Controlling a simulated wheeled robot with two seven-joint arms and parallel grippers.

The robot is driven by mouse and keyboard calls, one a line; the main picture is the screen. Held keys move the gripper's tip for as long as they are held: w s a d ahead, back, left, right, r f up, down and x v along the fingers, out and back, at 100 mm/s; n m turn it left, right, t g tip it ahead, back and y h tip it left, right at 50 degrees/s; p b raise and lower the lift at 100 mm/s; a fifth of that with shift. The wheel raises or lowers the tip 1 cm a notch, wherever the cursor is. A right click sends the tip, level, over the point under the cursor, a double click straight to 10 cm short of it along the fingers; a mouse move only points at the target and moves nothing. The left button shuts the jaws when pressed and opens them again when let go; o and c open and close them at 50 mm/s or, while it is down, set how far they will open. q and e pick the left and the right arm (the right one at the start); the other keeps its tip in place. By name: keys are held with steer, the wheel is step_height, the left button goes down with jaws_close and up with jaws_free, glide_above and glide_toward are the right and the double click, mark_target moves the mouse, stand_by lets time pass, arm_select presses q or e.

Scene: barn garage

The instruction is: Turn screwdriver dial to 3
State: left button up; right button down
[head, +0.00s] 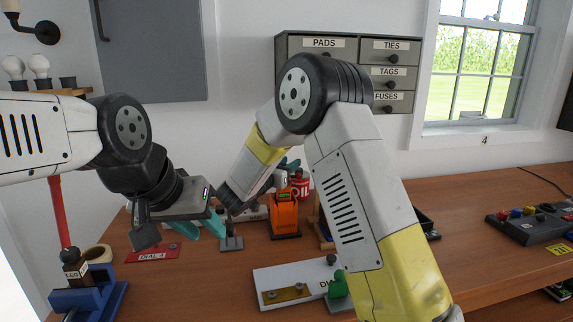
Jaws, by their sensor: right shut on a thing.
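An orange tool (285,214), which looks like the screwdriver, stands upright on a dark base near the middle of the bench. It has a small green patch near its top; I cannot make out a dial or its setting. My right gripper (290,166) is at the top of the tool, shut on it, and partly hidden by my own forearm. My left gripper (203,226) is further left, low over the bench. Its two teal fingers are apart with nothing visible between them, close to a small grey stand (231,243).
A red plate marked OVAL 4 (153,254) lies at left, near a blue vise-like stand (88,300). A red oil can (301,187) stands behind the tool. A white board with a brass plate (268,274) lies in front.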

steer(key=shift+h, duration=0.3)
steer(key=c, duration=1)
jaws_free()
steer(key=shift+o, duration=0.2)
steer(key=v, duration=0.7)
steer(key=shift+s+a, duration=0.15)
steer(key=shift+s, duration=0.2)
